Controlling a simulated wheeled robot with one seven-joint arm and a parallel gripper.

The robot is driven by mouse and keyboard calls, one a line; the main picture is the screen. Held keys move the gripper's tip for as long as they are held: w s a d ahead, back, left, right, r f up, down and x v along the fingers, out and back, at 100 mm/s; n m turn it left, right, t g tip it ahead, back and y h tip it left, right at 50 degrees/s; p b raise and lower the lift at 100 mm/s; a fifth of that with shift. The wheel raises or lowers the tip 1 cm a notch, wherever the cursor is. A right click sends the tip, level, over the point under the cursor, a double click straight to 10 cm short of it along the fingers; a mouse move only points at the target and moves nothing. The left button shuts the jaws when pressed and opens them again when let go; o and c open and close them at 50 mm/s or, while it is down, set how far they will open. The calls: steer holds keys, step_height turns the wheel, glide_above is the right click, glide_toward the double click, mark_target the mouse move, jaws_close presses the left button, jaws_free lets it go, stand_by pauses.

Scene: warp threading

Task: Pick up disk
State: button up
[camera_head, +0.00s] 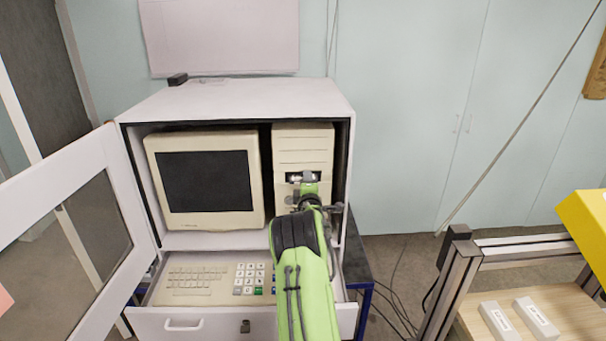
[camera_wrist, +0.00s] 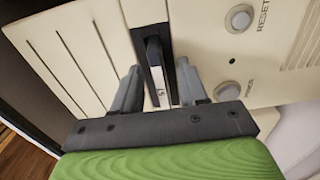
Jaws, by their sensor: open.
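A dark, thin disk (camera_wrist: 154,58) with a pale part near its lower end sits in the black drive slot of the beige computer tower (camera_head: 303,146). In the wrist view it appears to stick out a little from the slot. My gripper (camera_wrist: 160,84) is open, with one grey finger on each side of the slot and the disk between them. I cannot tell whether either finger touches the disk. In the head view my gripper (camera_head: 307,180) is in front of the tower's drive, and my green arm hides the lower part of the tower.
A white cabinet (camera_head: 245,97) encloses the tower and a monitor (camera_head: 206,180), with its door (camera_head: 62,205) open at left. A keyboard (camera_head: 200,280) lies in the pulled-out drawer below. Reset (camera_wrist: 240,18) and power (camera_wrist: 227,91) buttons are right of the slot.

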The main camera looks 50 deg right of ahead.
steer(key=shift+w+d, duration=0.1)
jaws_close()
stand_by(0.4)
steer(key=b+v, duration=0.3)
steer(key=v, duration=1.5)
steer(key=shift+b, duration=0.35)
steer(key=shift+r, duration=0.1)
